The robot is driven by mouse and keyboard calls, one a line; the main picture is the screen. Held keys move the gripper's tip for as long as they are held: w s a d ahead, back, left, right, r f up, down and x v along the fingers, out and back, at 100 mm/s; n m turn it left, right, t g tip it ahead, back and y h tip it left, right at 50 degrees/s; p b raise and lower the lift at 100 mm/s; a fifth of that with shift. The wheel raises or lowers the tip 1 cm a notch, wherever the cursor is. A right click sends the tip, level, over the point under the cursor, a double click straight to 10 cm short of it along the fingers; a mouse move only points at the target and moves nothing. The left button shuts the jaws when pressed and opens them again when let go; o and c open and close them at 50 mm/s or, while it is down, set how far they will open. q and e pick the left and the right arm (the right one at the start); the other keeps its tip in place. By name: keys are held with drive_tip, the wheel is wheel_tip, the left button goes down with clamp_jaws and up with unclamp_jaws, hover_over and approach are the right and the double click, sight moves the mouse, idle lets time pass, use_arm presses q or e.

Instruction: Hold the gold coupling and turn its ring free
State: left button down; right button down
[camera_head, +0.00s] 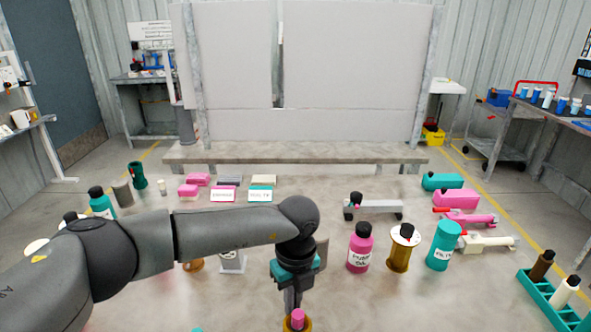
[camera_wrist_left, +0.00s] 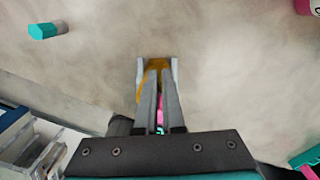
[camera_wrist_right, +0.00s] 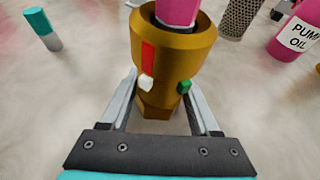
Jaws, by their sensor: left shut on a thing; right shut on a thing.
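The gold coupling (camera_wrist_right: 165,90) shows large in the right wrist view. It has a wide rounded top, a red stripe, a white and a green knob, and a pink piece (camera_wrist_right: 177,12) rising from its top. My right gripper (camera_wrist_right: 157,90) is shut on its narrower lower part, one finger on each side. In the head view, my left gripper (camera_head: 292,300) is at the coupling (camera_head: 298,322), at the bottom edge. In the left wrist view, my left gripper (camera_wrist_left: 157,75) is shut with gold (camera_wrist_left: 152,72) at its fingertips. The fingers hide most of it there.
To the right on the table stand a pink oil bottle (camera_head: 360,248), a gold spool-like part (camera_head: 403,250) and a teal canister (camera_head: 443,246). A teal crate (camera_head: 545,300) is at the right front.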

drive_tip(key=shift+a, duration=0.1)
use_arm(q)
wheel_tip(320, 180, up, 6)
drive_tip(key=shift+w, duration=0.4)
idle(0.4)
use_arm(e)
drive_tip(key=shift+c, duration=0.2)
unclamp_jaws()
drive_tip(key=shift+s, duration=0.1)
